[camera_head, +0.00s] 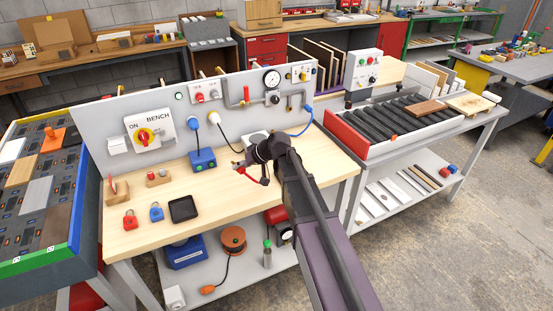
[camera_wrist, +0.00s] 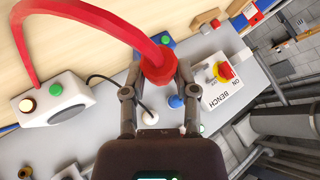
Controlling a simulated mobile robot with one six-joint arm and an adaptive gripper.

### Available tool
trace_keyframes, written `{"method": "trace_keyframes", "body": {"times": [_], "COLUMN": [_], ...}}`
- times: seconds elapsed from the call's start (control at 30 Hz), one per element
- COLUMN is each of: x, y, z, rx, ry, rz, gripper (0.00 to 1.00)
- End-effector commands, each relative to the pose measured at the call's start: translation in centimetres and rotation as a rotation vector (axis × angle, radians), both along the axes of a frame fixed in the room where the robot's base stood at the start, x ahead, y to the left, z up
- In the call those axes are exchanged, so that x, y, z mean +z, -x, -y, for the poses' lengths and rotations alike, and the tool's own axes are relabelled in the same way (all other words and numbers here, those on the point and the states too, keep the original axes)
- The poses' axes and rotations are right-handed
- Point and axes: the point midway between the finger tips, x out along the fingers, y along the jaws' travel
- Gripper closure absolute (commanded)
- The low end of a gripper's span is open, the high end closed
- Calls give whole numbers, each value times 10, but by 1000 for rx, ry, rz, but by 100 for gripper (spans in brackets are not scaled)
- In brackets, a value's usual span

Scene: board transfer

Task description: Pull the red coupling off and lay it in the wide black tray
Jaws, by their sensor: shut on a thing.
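My gripper (camera_head: 243,163) is in front of the upright panel (camera_head: 230,125), above the wooden bench top. In the wrist view my gripper (camera_wrist: 158,78) has both fingers shut on the red coupling (camera_wrist: 158,62). A thick red hose runs from the coupling and arcs to the left; part of it (camera_head: 250,176) shows beside my gripper in the head view. Whether the coupling touches anything behind it is hidden. The black tray (camera_head: 172,211) lies on the bench top, left of my gripper, and looks empty.
A red padlock (camera_head: 130,220) and a blue one (camera_head: 156,212) lie left of the tray. A blue box (camera_head: 203,160) with a cable stands behind it. The panel carries plugs, a gauge (camera_head: 271,79) and pipes. Bare bench lies between tray and gripper.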

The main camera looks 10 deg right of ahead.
Motion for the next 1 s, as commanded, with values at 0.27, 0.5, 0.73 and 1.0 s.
{"method": "trace_keyframes", "body": {"times": [0.27,0.5,0.73,1.0], "x": [0,0,0,-5], "y": [-1,0,-2,-20], "z": [3,0,2,34], "rx": [-3,2,4,8], "ry": [-1,0,16,156], "rz": [0,0,-5,-65], "gripper": [100,100,100,100]}}
